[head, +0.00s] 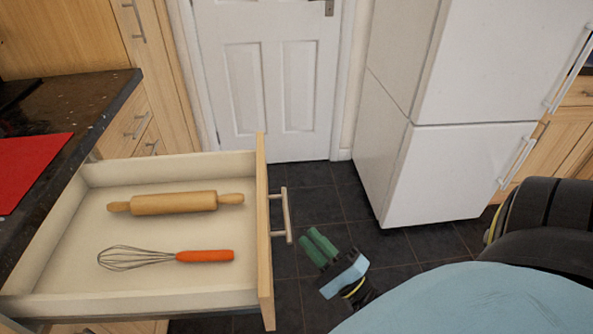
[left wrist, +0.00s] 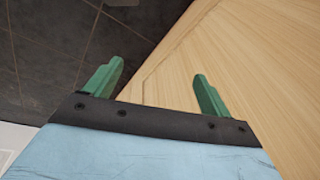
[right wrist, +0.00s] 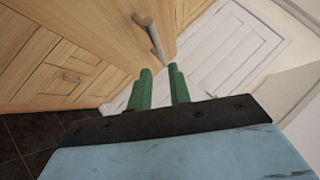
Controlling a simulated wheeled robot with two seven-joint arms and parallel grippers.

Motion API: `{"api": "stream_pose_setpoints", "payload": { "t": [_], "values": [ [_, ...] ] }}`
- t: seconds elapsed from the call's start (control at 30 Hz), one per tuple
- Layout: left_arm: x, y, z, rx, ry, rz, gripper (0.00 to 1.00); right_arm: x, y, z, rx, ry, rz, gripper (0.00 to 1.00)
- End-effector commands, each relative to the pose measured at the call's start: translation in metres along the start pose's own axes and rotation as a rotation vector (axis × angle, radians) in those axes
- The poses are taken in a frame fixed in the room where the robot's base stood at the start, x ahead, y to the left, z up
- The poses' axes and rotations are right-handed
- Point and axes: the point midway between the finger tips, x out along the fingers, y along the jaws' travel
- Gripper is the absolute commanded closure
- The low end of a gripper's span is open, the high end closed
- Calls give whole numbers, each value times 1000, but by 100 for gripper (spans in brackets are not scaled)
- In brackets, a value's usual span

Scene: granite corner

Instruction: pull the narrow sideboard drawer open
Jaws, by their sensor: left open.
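The narrow sideboard drawer (head: 264,215) stands pulled well out, its inside showing. A wooden rolling pin (head: 175,202) and a whisk with an orange handle (head: 205,256) lie in it. Its bar handle (head: 286,215) is on the front panel and also shows in the right wrist view (right wrist: 149,33). My right gripper (head: 313,241) is just right of and below the handle, apart from it. Its green fingers (right wrist: 159,71) have a narrow gap with nothing between them. My left gripper (left wrist: 158,69) is open and empty beside a wood panel; the head view does not show it.
A dark granite worktop (head: 75,110) with a red mat (head: 30,165) is at the left. A white door (head: 268,80) is behind, and a white fridge (head: 455,165) stands at the right. Dark tiled floor (head: 325,195) is clear between the drawer and the fridge.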

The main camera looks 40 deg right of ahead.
Motion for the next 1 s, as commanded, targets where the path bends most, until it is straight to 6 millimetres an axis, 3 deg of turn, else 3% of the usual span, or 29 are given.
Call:
{"api": "stream_pose_setpoints", "payload": {
  "t": [0.1,0.3,1.0],
  "values": [
    [2,0,4,1,-8,0,17,-23,0,0,1,1,4,80],
    [1,1,4,2,-8,2,17,-42,0,0,0,-1,1,80],
    [0,2,5,2,-7,3,17,-44,2,0,-8,-1,8,80]
  ]
}}
